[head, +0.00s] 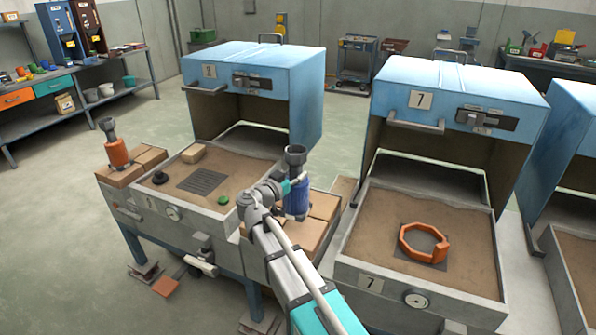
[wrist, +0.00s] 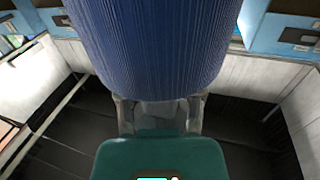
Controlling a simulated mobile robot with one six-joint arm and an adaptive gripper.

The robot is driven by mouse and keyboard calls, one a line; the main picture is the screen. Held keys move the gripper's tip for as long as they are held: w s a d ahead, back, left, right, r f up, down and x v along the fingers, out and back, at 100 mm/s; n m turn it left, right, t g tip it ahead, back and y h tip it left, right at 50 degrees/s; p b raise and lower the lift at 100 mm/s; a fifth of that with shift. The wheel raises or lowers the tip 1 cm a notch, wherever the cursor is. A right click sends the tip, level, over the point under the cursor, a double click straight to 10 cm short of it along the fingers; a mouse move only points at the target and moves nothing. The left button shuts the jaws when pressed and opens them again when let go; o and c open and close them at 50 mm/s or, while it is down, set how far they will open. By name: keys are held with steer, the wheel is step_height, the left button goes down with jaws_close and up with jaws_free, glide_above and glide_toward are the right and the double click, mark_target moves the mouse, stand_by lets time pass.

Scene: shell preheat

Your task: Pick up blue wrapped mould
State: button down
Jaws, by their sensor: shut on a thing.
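The blue wrapped mould (head: 297,203) stands upright with a grey cup-shaped top (head: 295,155), over the tan blocks right of the left sand tray. My gripper (head: 287,188) reaches it from the front and is shut on it. In the wrist view the mould's ribbed blue side (wrist: 155,40) fills the upper middle, with my gripper's fingers (wrist: 160,112) against its lower part. The mould's base is partly hidden, and I cannot tell whether it touches the blocks.
Tan blocks (head: 305,236) lie below the mould. The left sand tray (head: 225,175) holds a grate, a green piece and a dark piece. An orange mould (head: 116,153) stands at its left. Station 7's box (head: 420,290) holds an orange ring (head: 424,243). Blue hoods (head: 460,85) rise behind.

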steer(key=s+d+r+p, duration=0.1)
steer(key=s+r+p, duration=0.4)
steer(key=s, duration=0.5)
steer(key=shift+s+r, duration=0.3)
steer(key=shift+r, duration=0.2)
steer(key=shift+d, duration=0.1)
steer(key=shift+w+d, duration=0.1)
steer(key=shift+w, duration=0.05)
